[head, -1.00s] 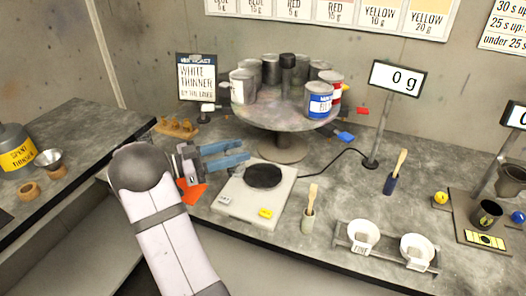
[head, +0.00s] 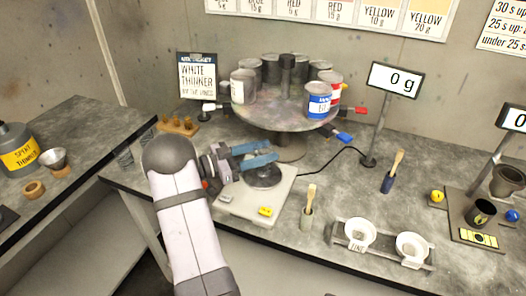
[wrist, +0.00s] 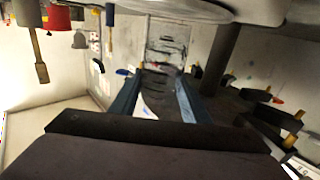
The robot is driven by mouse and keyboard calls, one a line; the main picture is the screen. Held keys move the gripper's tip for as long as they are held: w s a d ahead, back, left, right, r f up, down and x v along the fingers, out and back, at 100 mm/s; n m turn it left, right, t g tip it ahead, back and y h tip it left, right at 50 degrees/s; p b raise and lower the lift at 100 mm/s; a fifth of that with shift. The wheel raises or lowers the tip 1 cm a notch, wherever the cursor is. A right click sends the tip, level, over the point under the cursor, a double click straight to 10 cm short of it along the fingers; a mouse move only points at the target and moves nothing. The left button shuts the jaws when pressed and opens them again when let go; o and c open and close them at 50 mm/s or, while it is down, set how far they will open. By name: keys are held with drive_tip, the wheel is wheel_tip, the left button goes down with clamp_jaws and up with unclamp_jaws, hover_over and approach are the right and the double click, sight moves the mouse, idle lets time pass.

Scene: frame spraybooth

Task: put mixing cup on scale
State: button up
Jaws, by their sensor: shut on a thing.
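The scale (head: 237,208) is a pale square box with a round black plate, on the bench in front of the turntable. Its raised display (head: 397,79) reads 0 g. My gripper (head: 258,160) reaches in from the left with its blue fingers over the plate. It is shut on the mixing cup (head: 263,177), a grey, see-through shape mostly hidden by the fingers. The cup overlaps the black plate in the head view; I cannot tell whether it touches it. In the wrist view both fingers (wrist: 160,82) show, but the cup's outline is unclear.
A round turntable (head: 285,118) with several paint cans stands just behind the scale. A brush in a small holder (head: 307,218) stands right of the scale. A rack with two white strainers (head: 359,234) is farther right. Bench between scale and display pole is mostly clear.

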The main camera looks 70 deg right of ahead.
drive_tip(key=shift+f, duration=0.3)
drive_tip(key=shift+f, duration=0.2)
drive_tip(key=o, duration=1)
drive_tip(key=shift+r, duration=0.25)
drive_tip(key=b+v, duration=0.3)
drive_tip(key=v, duration=0.9)
drive_tip(key=shift+b, duration=0.3)
